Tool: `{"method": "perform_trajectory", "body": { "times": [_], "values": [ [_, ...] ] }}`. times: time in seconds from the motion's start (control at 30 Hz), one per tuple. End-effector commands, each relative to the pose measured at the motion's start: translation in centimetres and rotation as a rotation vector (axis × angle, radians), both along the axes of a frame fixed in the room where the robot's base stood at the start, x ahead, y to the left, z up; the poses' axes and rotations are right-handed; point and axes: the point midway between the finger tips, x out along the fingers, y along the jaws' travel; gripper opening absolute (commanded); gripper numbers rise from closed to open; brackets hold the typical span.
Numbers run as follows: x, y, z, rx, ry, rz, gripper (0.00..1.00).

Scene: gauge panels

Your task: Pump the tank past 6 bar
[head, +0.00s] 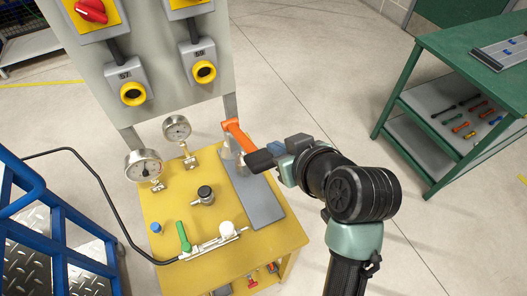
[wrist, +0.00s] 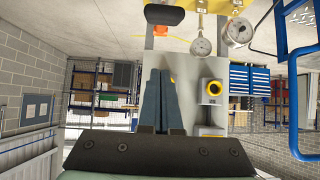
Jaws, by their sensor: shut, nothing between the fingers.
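A hand pump with an orange handle (head: 238,135) stands on a grey base plate (head: 258,200) on the yellow bench; the handle's end also shows in the wrist view (wrist: 163,15). Two round gauges, a smaller one (head: 177,128) and a larger one (head: 143,165), stand at the bench's left; their needles are too small to read. A green lever (head: 184,238) and a black-knobbed valve (head: 205,193) are in front. No tank is clearly identifiable. My gripper (head: 252,160) is shut and empty, just right of the handle in the head view; its fingers (wrist: 160,100) lie together in the wrist view.
The yellow bench (head: 270,245) stands before a grey panel with yellow switches (head: 132,93). A blue metal frame (head: 60,225) is at left, with a black hose running past it. A green shelf table (head: 450,65) is at right. Floor between is clear.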

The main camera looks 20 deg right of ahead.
Motion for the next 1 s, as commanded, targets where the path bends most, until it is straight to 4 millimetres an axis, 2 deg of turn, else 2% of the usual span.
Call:
{"method": "perform_trajectory", "body": {
  "times": [0.17,0.6,0.8,1.0],
  "values": [
    [1.7,0.2,-1.2,0.002,0.003,0.003,0.00],
    [7.6,0.3,-5.8,0.000,0.003,0.002,0.00],
    [6.4,0.2,-8.5,0.002,0.004,-0.002,0.00],
    [6.0,0.3,-9.6,-0.001,0.000,0.001,0.00]
  ]
}}
